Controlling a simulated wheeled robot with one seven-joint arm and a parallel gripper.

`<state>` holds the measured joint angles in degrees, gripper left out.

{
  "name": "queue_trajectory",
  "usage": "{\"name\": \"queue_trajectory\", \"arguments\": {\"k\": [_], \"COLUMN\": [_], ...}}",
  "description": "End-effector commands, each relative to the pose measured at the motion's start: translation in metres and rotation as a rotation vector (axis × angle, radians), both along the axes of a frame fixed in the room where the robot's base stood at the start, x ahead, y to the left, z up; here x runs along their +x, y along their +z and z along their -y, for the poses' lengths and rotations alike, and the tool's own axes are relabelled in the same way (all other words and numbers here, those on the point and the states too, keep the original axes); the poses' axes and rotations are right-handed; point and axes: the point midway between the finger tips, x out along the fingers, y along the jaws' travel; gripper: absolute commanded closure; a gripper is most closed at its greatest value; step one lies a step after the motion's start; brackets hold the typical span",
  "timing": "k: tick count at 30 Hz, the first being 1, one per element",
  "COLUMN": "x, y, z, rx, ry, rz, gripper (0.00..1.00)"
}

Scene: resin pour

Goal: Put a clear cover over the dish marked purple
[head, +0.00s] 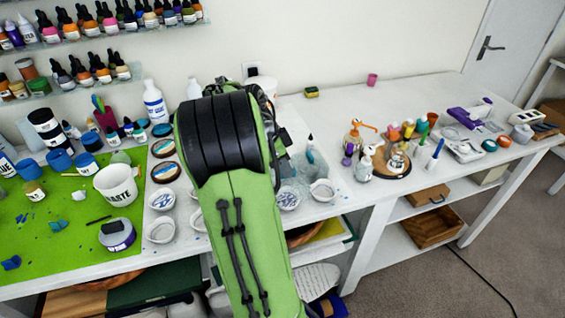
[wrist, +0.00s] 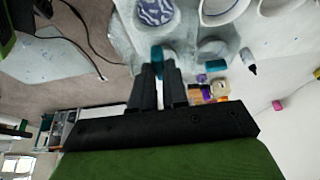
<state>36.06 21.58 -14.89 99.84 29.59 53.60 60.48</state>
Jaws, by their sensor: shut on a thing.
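My gripper (wrist: 160,78) shows in the wrist view, its two dark fingers close together on a small teal thing (wrist: 157,56). I cannot tell whether this is part of a clear cover; no clear cover stands out. In the head view my arm hides the gripper. Beyond the fingertips in the wrist view are a dish with a blue pattern (wrist: 155,12) and a white dish (wrist: 222,8). In the head view a blue-patterned dish (head: 289,198) and a white dish (head: 322,190) sit right of my arm. I cannot make out a purple mark on any dish.
Left of my arm are more white dishes (head: 160,230) and a green mat (head: 70,262) with a white waste cup (head: 115,184). The back right of the white table (head: 420,95) is mostly clear.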

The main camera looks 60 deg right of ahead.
Motion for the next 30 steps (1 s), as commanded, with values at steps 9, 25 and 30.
{"name": "queue_trajectory", "arguments": {"k": [9,25,30], "x": [0.0,0.001,0.001], "y": [-0.039,-0.058,-0.059], "z": [0.0,0.0,0.0], "rx": [0.001,0.0,0.0], "ry": [0.002,0.002,0.002], "rz": [0.0,0.0,0.0], "gripper": [1.0,1.0,1.0]}}
